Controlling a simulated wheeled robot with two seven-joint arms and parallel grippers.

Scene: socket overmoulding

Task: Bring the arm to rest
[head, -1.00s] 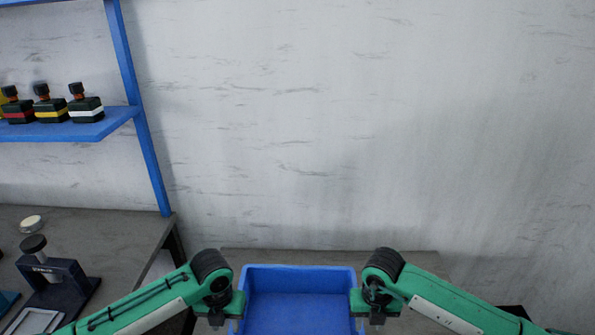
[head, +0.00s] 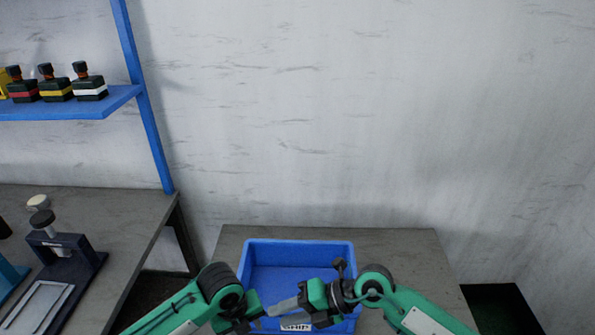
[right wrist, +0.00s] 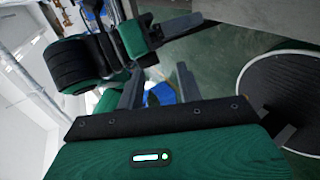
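My right gripper (head: 284,306) hangs over the front of a blue bin (head: 299,243), with its fingers pointing left. In the right wrist view its two fingers (right wrist: 158,88) stand apart with nothing between them. My left gripper (head: 256,318) is low in the head view, by the bin's front left corner and close to the right gripper's fingers. Its fingers are partly hidden, so I cannot tell whether it is open. The visible part of the bin's inside is empty.
The bin stands on a grey table (head: 400,250) with free room to its right. On the left, a second bench (head: 110,215) carries a dark press (head: 62,258). A round dark-topped thing (right wrist: 285,100) shows in the right wrist view.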

